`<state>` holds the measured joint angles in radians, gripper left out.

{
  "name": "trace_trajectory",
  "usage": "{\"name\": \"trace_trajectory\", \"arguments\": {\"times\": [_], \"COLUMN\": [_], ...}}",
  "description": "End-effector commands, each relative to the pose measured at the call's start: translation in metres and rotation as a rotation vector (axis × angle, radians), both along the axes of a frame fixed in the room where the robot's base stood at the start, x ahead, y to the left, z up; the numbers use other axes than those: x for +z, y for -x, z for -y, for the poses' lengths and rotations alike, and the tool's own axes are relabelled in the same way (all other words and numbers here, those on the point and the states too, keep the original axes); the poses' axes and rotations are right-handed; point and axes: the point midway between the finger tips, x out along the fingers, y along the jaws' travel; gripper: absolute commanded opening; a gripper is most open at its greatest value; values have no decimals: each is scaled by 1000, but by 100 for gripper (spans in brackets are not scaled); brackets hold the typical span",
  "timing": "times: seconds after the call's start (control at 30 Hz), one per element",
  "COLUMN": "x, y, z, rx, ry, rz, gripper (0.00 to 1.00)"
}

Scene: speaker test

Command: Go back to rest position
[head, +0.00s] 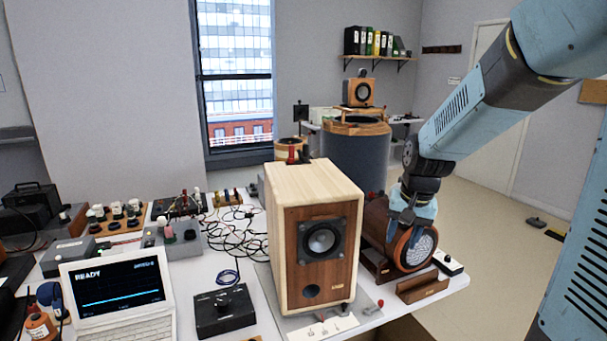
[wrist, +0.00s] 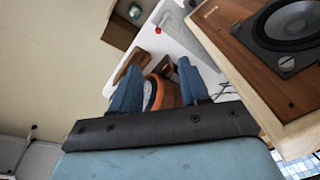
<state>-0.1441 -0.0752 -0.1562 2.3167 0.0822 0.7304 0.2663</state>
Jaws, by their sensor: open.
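My gripper (head: 407,212) is open at the end of my arm. In the head view it points down just over a dark wooden cylinder with an orange-rimmed round face (head: 412,250). In the wrist view the two blue fingers (wrist: 158,72) stand apart. Part of the orange and brown cylinder (wrist: 168,93) shows between them. I cannot tell whether the fingers touch it. The cylinder lies on its side in wooden cradle pieces (head: 422,287) near the table's right edge. A wooden box speaker (head: 318,235) stands upright to the left of my gripper, with its dark cone facing front.
A laptop (head: 120,295) reading "READY", a black box (head: 223,311), loose cables (head: 232,228) and several test devices fill the table's left side. A small dark box (head: 447,262) sits at the right edge. Behind stands a grey drum (head: 356,160). The floor at right (head: 490,235) is largely open.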

Motion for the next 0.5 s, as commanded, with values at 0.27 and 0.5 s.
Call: {"name": "trace_trajectory", "arguments": {"times": [0.27, 0.5], "x": [45, 75], "y": [41, 78], "z": [2, 4], "rx": [80, 146], "ry": [13, 37], "rz": [86, 157], "gripper": [45, 45]}}
